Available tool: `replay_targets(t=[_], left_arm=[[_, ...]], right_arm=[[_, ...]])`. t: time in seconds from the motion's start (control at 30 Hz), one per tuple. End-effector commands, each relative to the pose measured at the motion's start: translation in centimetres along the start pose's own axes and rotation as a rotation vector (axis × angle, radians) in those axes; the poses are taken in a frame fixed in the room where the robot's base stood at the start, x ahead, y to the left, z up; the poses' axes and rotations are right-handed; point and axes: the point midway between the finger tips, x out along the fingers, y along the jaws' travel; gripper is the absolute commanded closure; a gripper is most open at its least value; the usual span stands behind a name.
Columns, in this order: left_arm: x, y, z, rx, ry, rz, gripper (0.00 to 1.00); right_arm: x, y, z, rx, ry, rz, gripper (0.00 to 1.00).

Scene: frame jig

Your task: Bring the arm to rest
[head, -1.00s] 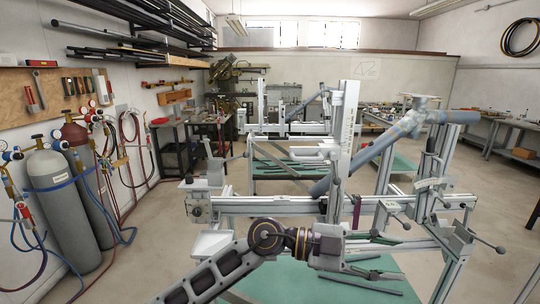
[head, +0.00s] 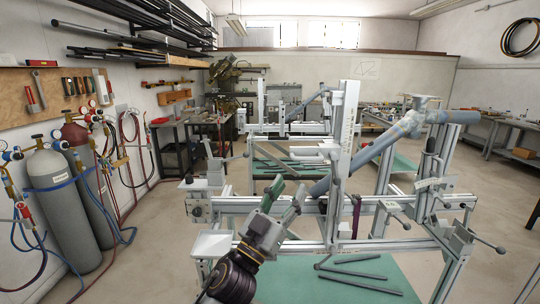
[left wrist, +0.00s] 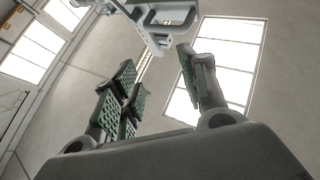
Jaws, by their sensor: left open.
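My left gripper (head: 285,200) is in front of the frame jig's lower rail, pointing up and a little right in the head view. Its green-padded fingers are apart with nothing between them. They also show apart and empty in the left wrist view (left wrist: 160,88), with windows and a pale jig part beyond. The frame jig (head: 345,130) stands in the middle, with a grey-blue tube (head: 380,142) held slanting across it. I cannot tell whether the gripper touches the jig. My right gripper is out of view.
A green mat (head: 290,276) with several loose dark tubes (head: 360,277) lies below the jig. A small white tray (head: 212,244) is at the jig's left front. Gas cylinders (head: 62,200) stand by the left wall. The floor between them and the jig is clear.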

Motion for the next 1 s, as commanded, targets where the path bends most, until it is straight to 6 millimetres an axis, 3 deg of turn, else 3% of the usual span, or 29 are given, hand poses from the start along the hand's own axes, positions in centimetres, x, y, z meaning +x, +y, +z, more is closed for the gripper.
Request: replay_targets(t=[0.2, 0.5, 0.77, 1.0], left_arm=[[-3.8, -5.5, 4.0, -0.019, -0.174, -0.222, 0.57], [-11.7, -10.8, 10.2, -0.036, -0.479, -0.455, 0.57], [-20.6, -12.8, 15.1, -0.057, -0.789, -0.58, 0.57], [-29.7, -12.3, 18.3, -0.09, -1.097, -0.624, 0.57]], right_arm=[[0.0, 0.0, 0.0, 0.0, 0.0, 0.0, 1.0], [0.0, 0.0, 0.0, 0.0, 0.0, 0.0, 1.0], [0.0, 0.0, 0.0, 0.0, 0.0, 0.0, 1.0], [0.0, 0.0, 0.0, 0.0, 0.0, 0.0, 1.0]])
